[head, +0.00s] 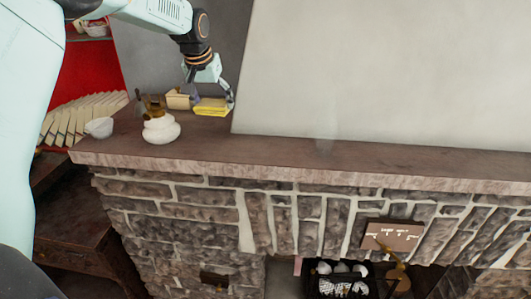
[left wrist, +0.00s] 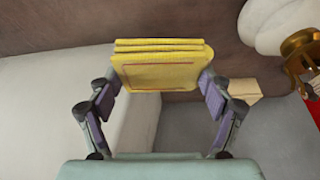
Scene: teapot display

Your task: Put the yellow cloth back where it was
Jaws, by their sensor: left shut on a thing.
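The yellow cloth (head: 212,107) is a folded stack at the back left of the mantel shelf, beside the pale chimney wall. My left gripper (head: 213,96) reaches down to it from above. In the left wrist view the cloth (left wrist: 160,62) lies between the two purple-padded fingers of my left gripper (left wrist: 160,92), which is shut on it. The cloth is at or just above the shelf; I cannot tell whether it touches. My right gripper is not in view.
A white pot with a brown top (head: 161,128) and a white bowl (head: 99,127) stand left of the cloth on the mantel shelf (head: 300,152). A small beige box (head: 178,99) is close beside the cloth. The shelf to the right is clear.

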